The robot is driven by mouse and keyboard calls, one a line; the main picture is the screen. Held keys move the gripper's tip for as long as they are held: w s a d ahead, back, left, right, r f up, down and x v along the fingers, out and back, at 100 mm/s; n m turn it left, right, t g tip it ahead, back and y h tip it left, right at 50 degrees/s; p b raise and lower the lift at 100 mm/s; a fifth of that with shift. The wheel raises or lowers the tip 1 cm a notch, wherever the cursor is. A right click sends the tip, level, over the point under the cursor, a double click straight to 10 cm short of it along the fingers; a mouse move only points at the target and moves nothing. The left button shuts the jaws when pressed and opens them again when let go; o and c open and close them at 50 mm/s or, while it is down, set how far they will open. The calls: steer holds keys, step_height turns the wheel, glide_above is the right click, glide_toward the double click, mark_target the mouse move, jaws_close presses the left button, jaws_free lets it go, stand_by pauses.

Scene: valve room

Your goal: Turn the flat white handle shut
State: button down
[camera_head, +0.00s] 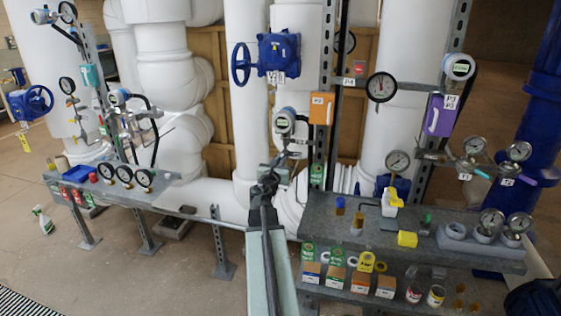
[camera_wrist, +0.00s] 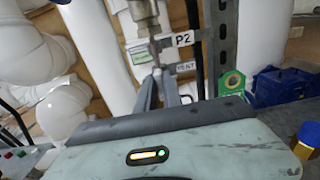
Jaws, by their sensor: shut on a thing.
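My gripper (camera_head: 276,163) reaches up to the small valve fitting below a blue-capped transmitter (camera_head: 284,121) in the head view. In the wrist view its two grey fingers (camera_wrist: 158,88) are closed in on a small white piece, the flat white handle (camera_wrist: 157,72), just under the metal valve body (camera_wrist: 147,22). Little of the handle shows between the fingertips, so its angle is hard to tell. A "P2" tag (camera_wrist: 183,39) and a "VENT" tag (camera_wrist: 186,67) stand right of the valve. In the head view the handle is too small and covered to make out.
A perforated metal post (camera_wrist: 222,45) stands close right of the fingers. An orange box (camera_head: 320,108) hangs on it. A shelf (camera_head: 335,220) with bottles, boxes and gauges lies to the right. Thick white pipes (camera_head: 250,150) run behind. A gauge rail (camera_head: 100,185) is at left.

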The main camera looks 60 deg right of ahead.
steer(key=shift+a, duration=0.1)
steer(key=m, duration=1.7)
steer(key=shift+s+f+m+b, duration=0.25)
steer(key=shift+f+m+b, duration=0.05)
steer(key=shift+m, duration=0.1)
stand_by(0.3)
steer(key=c, duration=1.5)
jaws_free()
